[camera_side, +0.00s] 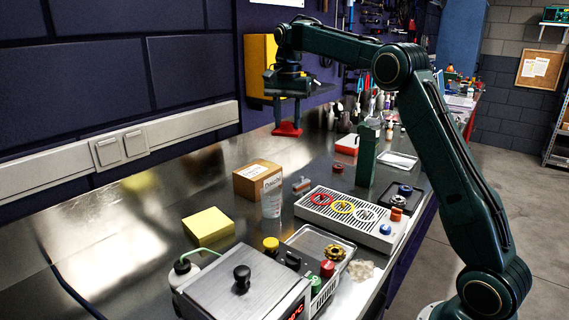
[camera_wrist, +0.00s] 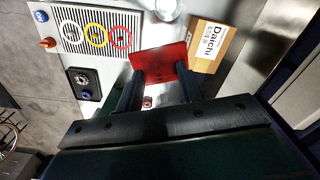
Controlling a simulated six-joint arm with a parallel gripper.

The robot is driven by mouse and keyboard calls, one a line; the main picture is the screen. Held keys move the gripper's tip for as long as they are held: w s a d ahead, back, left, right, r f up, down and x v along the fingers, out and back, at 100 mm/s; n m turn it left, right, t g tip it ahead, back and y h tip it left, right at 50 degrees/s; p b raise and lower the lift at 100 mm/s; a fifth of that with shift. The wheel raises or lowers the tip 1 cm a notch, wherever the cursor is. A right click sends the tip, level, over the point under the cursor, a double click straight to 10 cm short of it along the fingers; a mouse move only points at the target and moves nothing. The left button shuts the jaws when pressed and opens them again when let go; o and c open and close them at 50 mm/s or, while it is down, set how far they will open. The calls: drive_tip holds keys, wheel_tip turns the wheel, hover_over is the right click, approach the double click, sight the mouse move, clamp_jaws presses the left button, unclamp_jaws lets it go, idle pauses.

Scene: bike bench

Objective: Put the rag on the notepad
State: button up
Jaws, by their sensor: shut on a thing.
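My gripper (camera_side: 287,120) is at the back of the bench, pointing down, with its fingers shut on a red piece that I take to be the rag (camera_side: 287,130). The rag (camera_wrist: 162,66) also shows between the fingertips in the wrist view. It appears to be held above the bench top, though the exact gap is hard to judge. A yellow square block that looks like the notepad (camera_side: 208,226) lies on the bench in the side view, in front and to the left of my gripper. Its top is bare. I cannot make it out in the wrist view.
A panel with coloured rings (camera_side: 350,214), a green post (camera_side: 366,155) and a metal-lidded unit (camera_side: 242,282) are nearby. The bench left of the notepad is clear.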

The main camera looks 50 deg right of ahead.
drive_tip(key=w+a+n, duration=0.3)
drive_tip(key=w+a, duration=0.2)
drive_tip(key=a, duration=0.7)
drive_tip(key=r+n, duration=0.1)
drive_tip(key=n, duration=0.1)
hover_over(215, 226)
drive_tip(key=shift+f, duration=0.15)
wheel_tip(215, 226, down, 15)
drive_tip(key=shift+f, duration=0.2)
drive_tip(key=shift+f, duration=2.1)
drive_tip(key=shift+f, duration=0.1)
